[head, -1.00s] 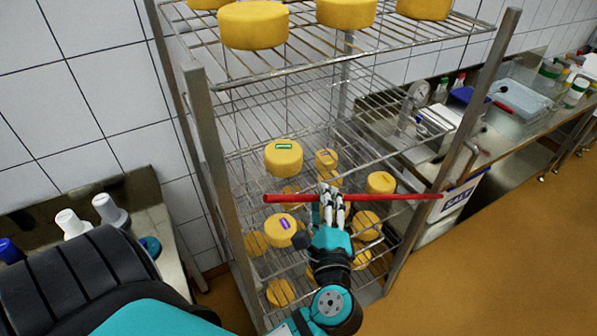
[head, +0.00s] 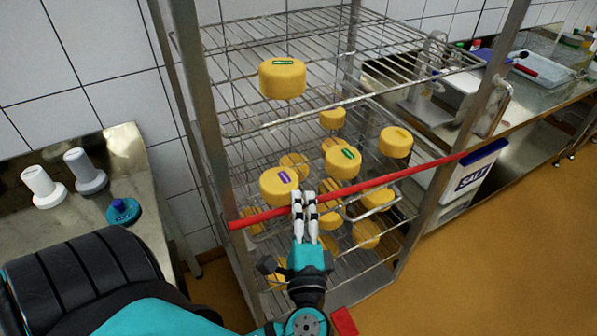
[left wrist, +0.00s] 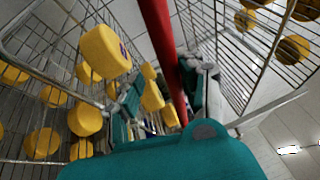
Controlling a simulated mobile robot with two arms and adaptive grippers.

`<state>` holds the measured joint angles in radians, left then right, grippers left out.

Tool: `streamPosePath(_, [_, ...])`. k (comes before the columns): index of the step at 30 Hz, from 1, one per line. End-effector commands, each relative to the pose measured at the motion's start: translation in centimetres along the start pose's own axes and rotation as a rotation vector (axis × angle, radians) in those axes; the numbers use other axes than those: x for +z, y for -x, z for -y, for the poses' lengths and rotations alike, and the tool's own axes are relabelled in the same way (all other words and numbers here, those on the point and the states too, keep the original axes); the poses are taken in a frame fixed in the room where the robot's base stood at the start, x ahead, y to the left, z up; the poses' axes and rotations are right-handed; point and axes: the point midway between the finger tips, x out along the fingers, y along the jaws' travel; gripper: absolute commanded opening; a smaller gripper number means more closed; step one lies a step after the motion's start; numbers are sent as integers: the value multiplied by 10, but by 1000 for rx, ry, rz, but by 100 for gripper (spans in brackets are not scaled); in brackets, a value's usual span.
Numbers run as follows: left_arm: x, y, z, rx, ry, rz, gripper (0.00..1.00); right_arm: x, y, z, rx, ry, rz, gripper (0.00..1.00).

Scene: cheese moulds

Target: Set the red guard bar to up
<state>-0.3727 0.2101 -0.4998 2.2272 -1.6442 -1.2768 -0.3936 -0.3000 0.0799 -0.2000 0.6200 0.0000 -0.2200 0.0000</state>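The red guard bar (head: 390,181) crosses the front of the wire rack, touching or close to both front posts. It slants in the head view, its left end lower in the picture. My left gripper (head: 305,199) is at the bar, left of its middle, and its fingers cover a short stretch of it. In the left wrist view the bar (left wrist: 160,48) runs between the fingers of the left gripper (left wrist: 167,92), which stand apart with a gap beside the bar. Any contact is unclear. My right gripper is out of view.
The rack's left post (head: 200,120) and right post (head: 478,125) frame wire shelves with several yellow cheeses, including a purple-labelled one (head: 278,186) just behind the bar. A steel counter (head: 125,160) stands left, a sink counter (head: 560,95) right. Orange floor (head: 500,270) is clear at right.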

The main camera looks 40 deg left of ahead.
Motion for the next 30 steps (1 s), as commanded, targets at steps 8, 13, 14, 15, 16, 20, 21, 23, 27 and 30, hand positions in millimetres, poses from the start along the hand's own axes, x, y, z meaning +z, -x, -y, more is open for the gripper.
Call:
streamPosePath(8, [-6,8,-46,-29,67,14,38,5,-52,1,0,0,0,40])
streamPosePath(13, [-7,9,-54,-37,88,19,38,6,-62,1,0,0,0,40])
streamPosePath(14, [-7,9,-54,-38,90,20,38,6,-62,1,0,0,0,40])
streamPosePath(15, [-7,9,-54,-38,92,20,38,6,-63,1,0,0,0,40])
streamPosePath(16, [-7,9,-54,-39,93,20,38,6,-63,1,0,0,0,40])
streamPosePath(20, [-6,9,-54,-39,94,20,38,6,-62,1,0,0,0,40])
streamPosePath(21, [-6,9,-54,-39,94,20,38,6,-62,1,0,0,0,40])
streamPosePath(23, [-6,9,-54,-39,94,20,38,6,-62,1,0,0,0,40])
streamPosePath(27, [-7,9,-54,-39,93,20,38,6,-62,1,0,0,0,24])
streamPosePath(30, [-7,9,-54,-39,93,20,38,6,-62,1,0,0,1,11])
